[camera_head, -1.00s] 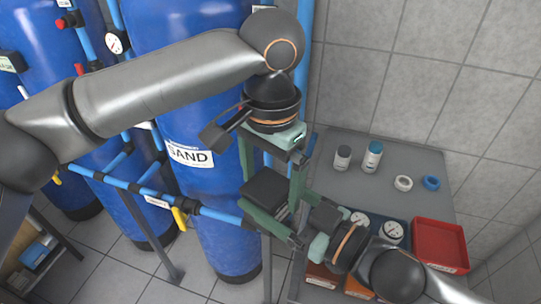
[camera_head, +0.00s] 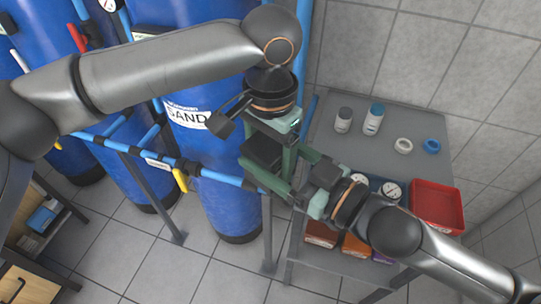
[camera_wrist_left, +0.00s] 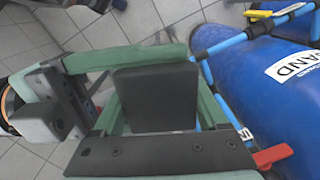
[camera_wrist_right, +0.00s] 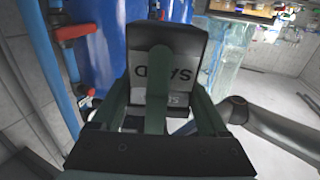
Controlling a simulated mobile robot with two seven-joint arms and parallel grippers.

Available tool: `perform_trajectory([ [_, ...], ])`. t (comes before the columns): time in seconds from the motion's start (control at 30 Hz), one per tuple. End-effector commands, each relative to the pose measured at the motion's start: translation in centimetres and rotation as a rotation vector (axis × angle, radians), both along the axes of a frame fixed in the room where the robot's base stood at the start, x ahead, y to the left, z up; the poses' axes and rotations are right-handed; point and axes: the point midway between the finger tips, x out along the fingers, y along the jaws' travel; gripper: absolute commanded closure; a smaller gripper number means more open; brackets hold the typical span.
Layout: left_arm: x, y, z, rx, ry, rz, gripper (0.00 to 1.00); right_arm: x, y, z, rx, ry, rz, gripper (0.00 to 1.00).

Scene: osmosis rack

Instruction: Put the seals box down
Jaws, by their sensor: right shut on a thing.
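The seals box, which I take to be the dark box (camera_head: 262,149), is held up between my two grippers, left of the grey cart. It also shows in the left wrist view (camera_wrist_left: 155,95) and the right wrist view (camera_wrist_right: 165,45). My right gripper (camera_head: 270,168) comes in from the right and is shut on the box. My left gripper (camera_head: 267,157) reaches down from above, with its green fingers apart on either side of the box. I cannot tell whether they touch it. The grippers hide parts of the box.
The grey cart (camera_head: 385,130) carries bottles (camera_head: 373,119), white and blue rings (camera_head: 432,146), gauges (camera_head: 391,190) and a red tray (camera_head: 437,207). Boxes (camera_head: 355,245) sit on its lower shelf. A blue tank (camera_head: 205,170) and pipes (camera_head: 220,178) stand close on the left.

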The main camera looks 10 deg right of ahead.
Motion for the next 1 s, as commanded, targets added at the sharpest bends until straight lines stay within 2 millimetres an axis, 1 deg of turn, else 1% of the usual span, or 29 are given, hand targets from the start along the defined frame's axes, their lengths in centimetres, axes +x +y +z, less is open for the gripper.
perform_trajectory([
  [0.03, -0.15, -0.12, 0.02, -0.003, 0.002, -0.004, 0.38, 0.0, 0.0, 0.05, 0.0, -0.001, 0.0, 0.87],
  [0.07, -0.16, -0.13, 0.02, -0.003, 0.002, -0.004, 0.42, 0.01, 0.01, 0.04, 0.0, -0.001, 0.0, 0.87],
  [0.47, -0.29, -0.25, 0.04, -0.005, 0.004, -0.008, 0.87, 0.02, 0.01, 0.01, -0.001, -0.001, 0.0, 0.87],
  [0.5, -0.3, -0.27, 0.07, -0.005, 0.003, -0.009, 0.9, 0.02, 0.01, 0.01, -0.001, -0.001, 0.0, 0.22],
  [0.7, -0.22, -0.21, 0.06, -0.004, 0.003, -0.006, 0.9, 0.02, 0.01, 0.0, 0.0, 0.0, 0.0, 0.0],
  [0.9, -0.16, -0.14, 0.05, -0.003, 0.002, -0.004, 0.9, 0.01, 0.0, -0.02, 0.0, 0.0, 0.0, 0.0],
  [1.0, -0.14, -0.13, 0.05, -0.003, 0.002, -0.004, 0.9, 0.01, -0.01, -0.33, 0.01, 0.002, -0.002, 0.0],
])
